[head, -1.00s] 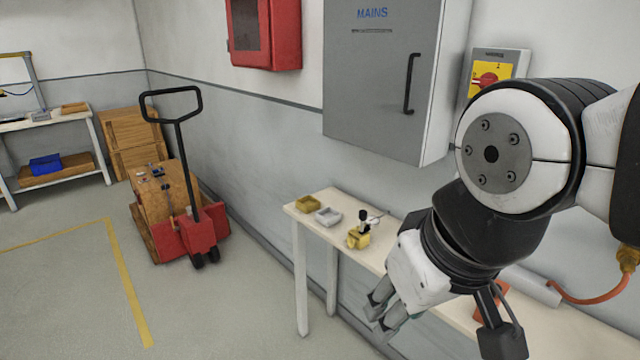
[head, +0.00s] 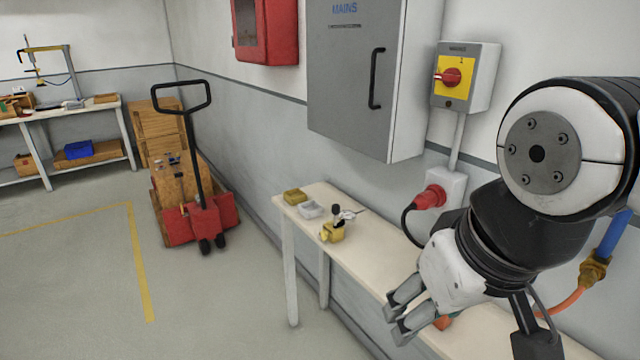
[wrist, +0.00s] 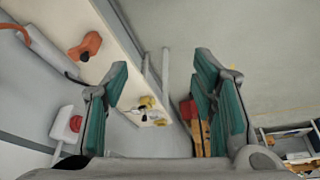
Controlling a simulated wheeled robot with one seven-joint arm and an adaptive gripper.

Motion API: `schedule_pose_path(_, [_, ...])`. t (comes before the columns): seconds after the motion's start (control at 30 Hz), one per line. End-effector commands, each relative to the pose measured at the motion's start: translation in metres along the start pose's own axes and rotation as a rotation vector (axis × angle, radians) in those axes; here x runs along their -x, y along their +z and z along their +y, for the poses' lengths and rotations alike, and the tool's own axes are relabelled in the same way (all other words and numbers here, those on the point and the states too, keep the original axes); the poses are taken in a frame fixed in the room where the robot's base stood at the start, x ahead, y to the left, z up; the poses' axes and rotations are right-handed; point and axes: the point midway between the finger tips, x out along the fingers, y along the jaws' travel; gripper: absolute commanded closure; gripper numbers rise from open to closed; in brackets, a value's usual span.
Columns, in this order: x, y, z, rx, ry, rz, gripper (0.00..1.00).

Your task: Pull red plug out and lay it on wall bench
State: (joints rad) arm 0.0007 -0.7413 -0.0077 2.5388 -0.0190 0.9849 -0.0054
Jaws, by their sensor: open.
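The red plug (head: 431,197) sits in a pale wall socket box (head: 452,187), with a black cable hanging from it. In the wrist view the plug (wrist: 75,124) shows at the lower left, outside my fingers. The wall bench (head: 365,252) is a narrow pale board along the wall below the plug; its top also shows in the wrist view (wrist: 118,45). My gripper (head: 396,322) is open and empty, in front of the bench and lower than the plug. In the wrist view nothing lies between the fingertips (wrist: 162,80).
A red-knobbed switch (head: 450,77) and the mains cabinet (head: 350,80) are above. A red pallet truck (head: 205,222) stands left. Open floor lies between.

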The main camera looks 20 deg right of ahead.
Motion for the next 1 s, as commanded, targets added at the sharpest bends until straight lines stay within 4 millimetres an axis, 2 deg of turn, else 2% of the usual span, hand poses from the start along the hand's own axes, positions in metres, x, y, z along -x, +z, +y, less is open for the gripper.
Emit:
schedule_pose_path(0.17, [-0.003, -0.013, 0.02, 0.08, 0.07, -0.087, 0.42])
schedule_pose_path(0.47, [-0.025, -0.065, 0.089, 0.383, 0.314, -0.369, 0.42])
schedule_pose_path(0.8, [-0.071, -0.141, 0.157, 0.792, 0.605, -0.695, 0.42])
schedule_pose_path(1.0, [-0.109, -0.19, 0.182, 1.063, 0.782, -0.879, 0.42])
